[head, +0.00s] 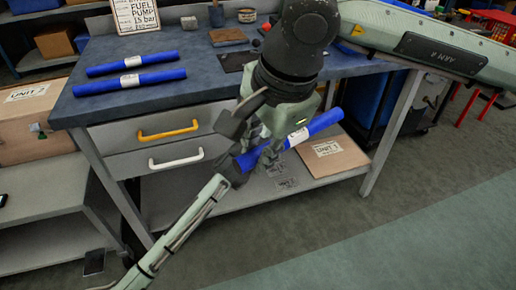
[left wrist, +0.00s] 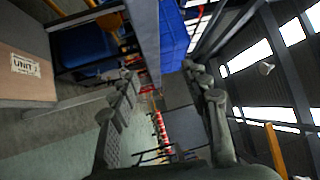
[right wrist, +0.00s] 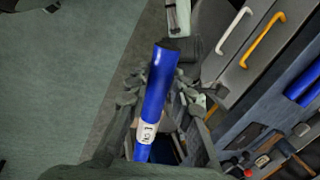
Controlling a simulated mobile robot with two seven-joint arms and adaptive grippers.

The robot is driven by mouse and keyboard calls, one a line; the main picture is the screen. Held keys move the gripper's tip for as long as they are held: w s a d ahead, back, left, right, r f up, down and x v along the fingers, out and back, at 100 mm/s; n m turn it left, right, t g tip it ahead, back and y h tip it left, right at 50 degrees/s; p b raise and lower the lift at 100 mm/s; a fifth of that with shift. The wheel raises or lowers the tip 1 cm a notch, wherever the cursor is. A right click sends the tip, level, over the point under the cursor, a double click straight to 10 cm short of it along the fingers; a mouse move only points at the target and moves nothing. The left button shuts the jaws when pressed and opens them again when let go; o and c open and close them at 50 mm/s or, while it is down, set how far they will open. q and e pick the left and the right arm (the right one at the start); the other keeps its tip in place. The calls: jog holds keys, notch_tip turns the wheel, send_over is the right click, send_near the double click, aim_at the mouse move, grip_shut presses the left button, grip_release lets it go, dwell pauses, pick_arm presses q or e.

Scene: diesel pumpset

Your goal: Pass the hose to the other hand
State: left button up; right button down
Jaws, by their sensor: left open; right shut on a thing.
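A blue hose (head: 318,124) with a white label is held in my right gripper (head: 262,150), above the lower shelf in the head view. It slants up to the right. In the right wrist view the hose (right wrist: 158,85) runs up between the fingers of my right gripper (right wrist: 155,95), its dark end at the top. My left gripper (left wrist: 168,95) is open in the left wrist view, with nothing seen between its fingers except distant background.
Two more blue hoses (head: 130,80) lie on the workbench (head: 215,75). Its drawers have a yellow handle (head: 167,131) and a white handle (head: 176,161). A cardboard box (head: 333,157) sits on the lower shelf.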

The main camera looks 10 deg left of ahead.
pick_arm(q)
jog(key=s+a+f+n+g+y, duration=0.2)
jog(key=s+a+f+n, duration=0.15)
jog(key=f, duration=0.45)
jog(key=s+a+f+n+g+y, duration=0.25)
jog(key=a+f+n, duration=0.2)
jog(key=f, duration=0.35)
jog(key=s+a+f+n+g+y, duration=0.2)
jog(key=s+a+f+n, duration=0.25)
jog(key=f, duration=0.25)
jog(key=s+a+f+n+g, duration=0.2)
jog(key=s+f, duration=0.3)
jog(key=s, duration=0.3)
jog(key=s+a+f+n+g+y, duration=0.1)
jog(key=s+a+f+n+g, duration=0.2)
jog(key=s, duration=0.5)
jog(key=s+a+f+n+g, duration=0.3)
jog(key=s+f+g, duration=0.1)
jog(key=s+f, duration=0.4)
jog(key=shift+s, duration=0.45)
jog(key=shift+y, duration=0.25)
